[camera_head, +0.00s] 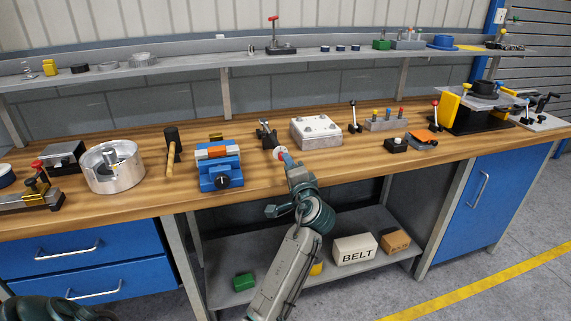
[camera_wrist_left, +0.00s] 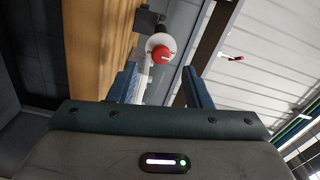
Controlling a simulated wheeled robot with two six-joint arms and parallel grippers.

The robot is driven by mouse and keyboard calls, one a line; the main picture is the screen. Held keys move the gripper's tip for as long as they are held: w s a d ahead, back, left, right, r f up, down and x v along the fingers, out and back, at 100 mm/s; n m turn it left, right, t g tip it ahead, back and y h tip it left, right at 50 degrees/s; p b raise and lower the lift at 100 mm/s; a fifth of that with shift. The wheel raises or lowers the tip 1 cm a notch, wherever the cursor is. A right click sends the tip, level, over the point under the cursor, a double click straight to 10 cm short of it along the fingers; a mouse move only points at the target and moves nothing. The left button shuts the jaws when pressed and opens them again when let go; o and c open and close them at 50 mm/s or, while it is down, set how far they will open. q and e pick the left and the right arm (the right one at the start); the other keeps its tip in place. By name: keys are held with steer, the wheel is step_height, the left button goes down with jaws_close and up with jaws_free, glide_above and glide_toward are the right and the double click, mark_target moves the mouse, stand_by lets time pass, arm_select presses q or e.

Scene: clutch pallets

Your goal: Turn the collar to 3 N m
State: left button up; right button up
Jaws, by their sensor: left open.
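A round red knob with a white collar (camera_head: 281,154) faces me on the worktop edge side of a small black device (camera_head: 266,134). In the left wrist view the red face (camera_wrist_left: 162,55) sits inside the white ring (camera_wrist_left: 153,41), with a dark part behind it. My left gripper (camera_head: 286,164) is right in front of it. In the wrist view its two fingers (camera_wrist_left: 161,85) are apart, with the red and white part showing ahead of the gap between them. I cannot tell whether they touch it. Any scale marks on the collar are too small to read.
A blue vice (camera_head: 220,170) and a mallet (camera_head: 171,150) lie to the left. A pale block with bolts (camera_head: 316,132) stands close on the right. A small black box (camera_head: 395,145) is further right. The wooden bench (camera_head: 345,161) has bare room along its front edge.

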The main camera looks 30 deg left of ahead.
arm_select(q)
steer(key=v, duration=0.6)
steer(key=shift+b, duration=0.35)
arm_select(e)
steer(key=shift+w+a+r, duration=0.1)
steer(key=shift+w+r, duration=0.3)
steer(key=shift+r, duration=0.2)
steer(key=shift+w+a+r, duration=0.1)
steer(key=shift+w+r, duration=0.3)
steer(key=shift+r, duration=0.2)
